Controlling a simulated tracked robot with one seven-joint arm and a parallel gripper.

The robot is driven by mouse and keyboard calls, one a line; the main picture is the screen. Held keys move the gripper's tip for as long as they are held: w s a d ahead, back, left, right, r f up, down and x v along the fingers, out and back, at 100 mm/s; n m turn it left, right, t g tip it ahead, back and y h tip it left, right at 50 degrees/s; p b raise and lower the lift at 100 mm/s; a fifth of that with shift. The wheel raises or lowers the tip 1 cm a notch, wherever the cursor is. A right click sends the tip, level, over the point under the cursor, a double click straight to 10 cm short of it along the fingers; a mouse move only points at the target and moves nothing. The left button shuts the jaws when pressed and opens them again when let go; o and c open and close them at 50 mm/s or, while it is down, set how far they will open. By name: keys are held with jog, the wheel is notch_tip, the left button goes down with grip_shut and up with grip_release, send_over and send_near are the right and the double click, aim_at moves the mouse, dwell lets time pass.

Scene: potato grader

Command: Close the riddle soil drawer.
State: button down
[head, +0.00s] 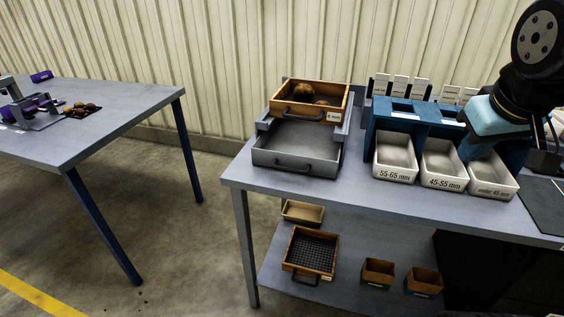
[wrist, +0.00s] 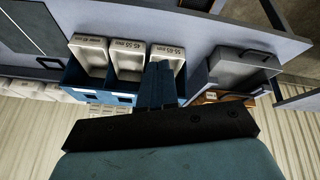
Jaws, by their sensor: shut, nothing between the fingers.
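The riddle soil drawer is a grey metal tray (head: 262,157) at the left end of the bench, below the wooden riddle (head: 285,108). It stands pulled out toward the front, with its empty inside showing. Its dark bar handle (head: 293,165) is on the front wall. In the wrist view the drawer (wrist: 235,73) is at the right, upside down, with its handle (wrist: 252,52) toward the top. My gripper (wrist: 160,66) is shut and empty, over the sorting bins, well to the right of the drawer in the head view and not touching it.
White bins, including the 55-65 mm bin (head: 394,173), stand before a blue rack (head: 380,109), right of the drawer. Potatoes lie in the riddle. A lower shelf holds wooden boxes (head: 310,252). Another table (head: 100,120) stands left across an open gap.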

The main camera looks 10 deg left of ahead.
jog(key=w+a+f+n, duration=0.2)
jog(key=w+a+n, duration=0.3)
jog(key=a+n, duration=0.3)
jog(key=w+a+f+n, duration=0.2)
jog(key=w+a+n, duration=0.2)
jog(key=a+n, duration=0.35)
jog(key=s+a+f+n, duration=0.1)
jog(key=a+f+n, duration=0.3)
jog(key=a+n, duration=0.55)
jog(key=s+a+f+n, duration=0.1)
jog(key=a+f+n, duration=0.5)
jog(key=a, duration=0.6)
jog(key=shift+n, duration=0.5)
jog(key=w+f, duration=0.7)
jog(key=shift+d+f, duration=0.1)
jog(key=shift+d, duration=0.2)
jog(key=shift+w, duration=0.65)
